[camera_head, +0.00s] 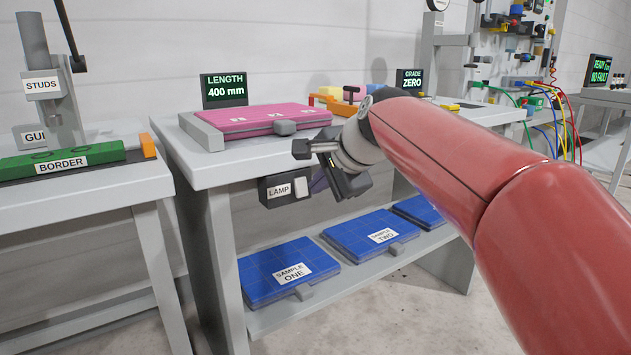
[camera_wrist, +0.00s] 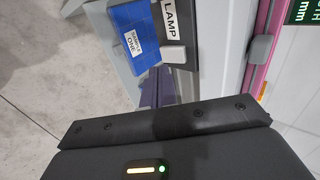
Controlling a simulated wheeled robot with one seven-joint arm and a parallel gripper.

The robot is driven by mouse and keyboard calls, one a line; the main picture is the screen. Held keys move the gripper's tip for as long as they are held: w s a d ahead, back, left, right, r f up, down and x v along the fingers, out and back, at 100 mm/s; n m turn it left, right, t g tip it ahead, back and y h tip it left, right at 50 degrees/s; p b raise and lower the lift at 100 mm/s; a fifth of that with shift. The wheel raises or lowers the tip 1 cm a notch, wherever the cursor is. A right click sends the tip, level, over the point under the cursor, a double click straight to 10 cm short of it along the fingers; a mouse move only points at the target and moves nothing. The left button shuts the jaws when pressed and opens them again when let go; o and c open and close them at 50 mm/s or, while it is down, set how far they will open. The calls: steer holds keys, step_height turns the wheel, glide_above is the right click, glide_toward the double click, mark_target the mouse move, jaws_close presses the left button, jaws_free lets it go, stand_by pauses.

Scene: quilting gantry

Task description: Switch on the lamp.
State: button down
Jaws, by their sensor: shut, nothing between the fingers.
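A dark box labelled LAMP (camera_head: 279,190) hangs under the front edge of the grey table. It carries a pale rocker switch (camera_head: 302,187) at its right end. In the wrist view the LAMP label (camera_wrist: 170,19) and the pale switch (camera_wrist: 173,54) show at the top. My gripper (camera_head: 314,184) is shut and empty, just right of the switch in the head view. Its purple fingers (camera_wrist: 157,86) point towards the box in the wrist view. I cannot tell whether they touch the switch. No lit lamp is identifiable.
Above the box, a pink panel (camera_head: 258,119) with a grey handle lies on the table (camera_head: 240,166). Blue panels SAMPLE ONE (camera_head: 268,278) and SAMPLE TWO (camera_head: 352,241) lie on the shelf below. A BORDER bench (camera_head: 90,190) stands left. Open floor lies in front.

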steer(key=p+v, duration=0.1)
steer(key=v, duration=0.9)
steer(key=shift+w+r, duration=0.2)
steer(key=shift+r, duration=0.1)
steer(key=shift+a, duration=0.1)
steer(key=shift+s+f+g+h, duration=0.25)
steer(key=shift+f+g+h, duration=0.15)
steer(key=shift+g, duration=0.1)
steer(key=b, duration=0.1)
glide_toward(303, 196)
step_height(303, 196, down, 4)
steer(key=shift+w+a+f, duration=0.15)
steer(key=shift+w+a, duration=0.4)
steer(key=shift+w, duration=0.3)
steer(key=shift+w+a+f, duration=0.15)
steer(key=shift+w+a, duration=0.45)
steer(key=shift+w, duration=0.25)
